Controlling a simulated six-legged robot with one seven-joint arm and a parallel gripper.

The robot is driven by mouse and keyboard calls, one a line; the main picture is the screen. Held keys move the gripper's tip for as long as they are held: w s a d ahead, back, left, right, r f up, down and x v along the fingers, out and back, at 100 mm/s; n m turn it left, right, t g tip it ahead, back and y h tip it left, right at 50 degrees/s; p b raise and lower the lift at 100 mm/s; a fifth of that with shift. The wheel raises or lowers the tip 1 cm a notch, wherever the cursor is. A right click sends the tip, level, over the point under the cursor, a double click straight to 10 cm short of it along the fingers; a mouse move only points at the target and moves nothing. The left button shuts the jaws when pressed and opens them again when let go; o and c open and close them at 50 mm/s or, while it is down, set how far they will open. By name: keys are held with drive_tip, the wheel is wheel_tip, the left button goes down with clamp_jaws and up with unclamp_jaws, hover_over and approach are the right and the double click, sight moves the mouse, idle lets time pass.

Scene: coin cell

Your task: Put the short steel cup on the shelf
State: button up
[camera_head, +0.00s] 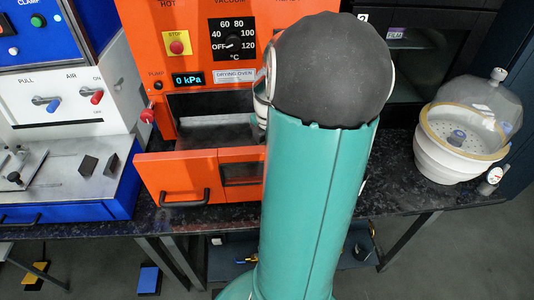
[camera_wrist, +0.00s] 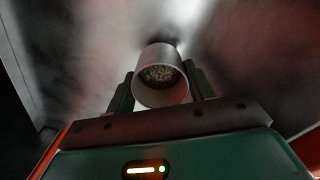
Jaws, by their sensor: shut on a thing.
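In the wrist view, the short steel cup (camera_wrist: 159,55) is a plain grey cylinder with its open mouth facing the camera and grainy beige matter inside. My gripper (camera_wrist: 161,86) is shut on it, with one dark finger on each side. Blurred metal walls surround the cup. In the head view, my arm hides the gripper and cup. The orange drying oven (camera_head: 142,50) stands with its front door (camera_head: 170,180) swung down and open. A grey shelf surface (camera_head: 210,136) shows inside its chamber. I cannot tell whether the cup touches the shelf.
A blue and white press machine (camera_head: 60,125) stands left of the oven. A white desiccator (camera_head: 450,150) with a clear dome stands on the dark bench (camera_head: 400,190) at right. The chamber's side walls are close around the gripper.

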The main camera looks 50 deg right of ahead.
drive_tip(key=shift+w+f, duration=0.1)
drive_tip(key=shift+f, duration=1.15)
drive_tip(key=shift+f, duration=0.1)
drive_tip(key=o, duration=1.1)
wheel_tip(320, 180, up, 12)
drive_tip(key=shift+r, duration=0.15)
